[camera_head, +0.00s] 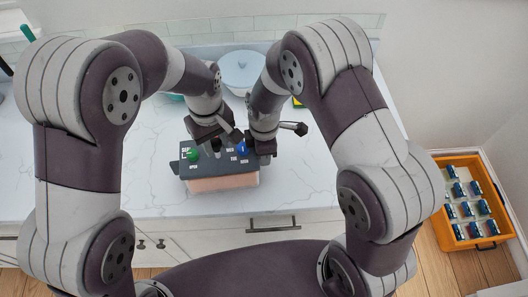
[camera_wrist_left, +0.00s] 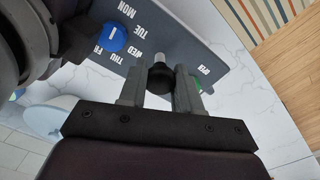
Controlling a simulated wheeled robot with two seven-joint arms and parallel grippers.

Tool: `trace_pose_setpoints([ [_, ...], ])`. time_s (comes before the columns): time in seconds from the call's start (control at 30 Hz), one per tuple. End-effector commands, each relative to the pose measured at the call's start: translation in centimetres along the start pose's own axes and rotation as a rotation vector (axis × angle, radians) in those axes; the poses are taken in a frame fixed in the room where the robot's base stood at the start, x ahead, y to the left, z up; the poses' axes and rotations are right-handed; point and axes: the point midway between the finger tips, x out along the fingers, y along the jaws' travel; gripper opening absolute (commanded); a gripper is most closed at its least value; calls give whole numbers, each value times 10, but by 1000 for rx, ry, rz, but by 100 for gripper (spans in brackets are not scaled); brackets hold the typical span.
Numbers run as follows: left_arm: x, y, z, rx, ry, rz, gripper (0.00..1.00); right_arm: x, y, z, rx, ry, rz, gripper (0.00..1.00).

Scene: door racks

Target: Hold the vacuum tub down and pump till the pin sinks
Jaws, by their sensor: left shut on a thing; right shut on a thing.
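The vacuum tub (camera_head: 222,183) has clear walls with pinkish contents and stands near the counter's front edge. Its dark grey lid (camera_head: 186,171) carries white lettering, a green dial (camera_head: 192,155) and a blue dial (camera_head: 241,147); the blue dial (camera_wrist_left: 112,39) also shows in the left wrist view. My left gripper (camera_head: 213,148) is over the lid's middle, shut on the black pump knob (camera_wrist_left: 160,79), which sits between its fingers. My right gripper (camera_head: 262,156) is at the lid's right end, shut on the tub's edge; its fingertips are largely hidden. I cannot make out the pin's height.
A pale blue round pot (camera_head: 243,70) stands behind the arms near the wall. An orange crate (camera_head: 437,204) with several small blue items is on the floor at right. The marble counter (camera_head: 120,185) is clear left of the tub. A drawer handle (camera_head: 273,224) is below the front edge.

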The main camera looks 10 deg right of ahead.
Motion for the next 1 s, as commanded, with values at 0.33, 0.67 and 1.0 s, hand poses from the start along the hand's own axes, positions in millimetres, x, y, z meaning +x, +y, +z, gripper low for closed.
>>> trace_pose_setpoints([
  [0.33,-2,0,0,0,-1,-1,6,0,0,0,0,0,0,0],
  [0.67,22,0,0,0,-1,0,6,0,0,0,0,0,1,0],
  [1.0,10,1,-1,0,3,3,6,0,0,0,0,0,1,0],
])
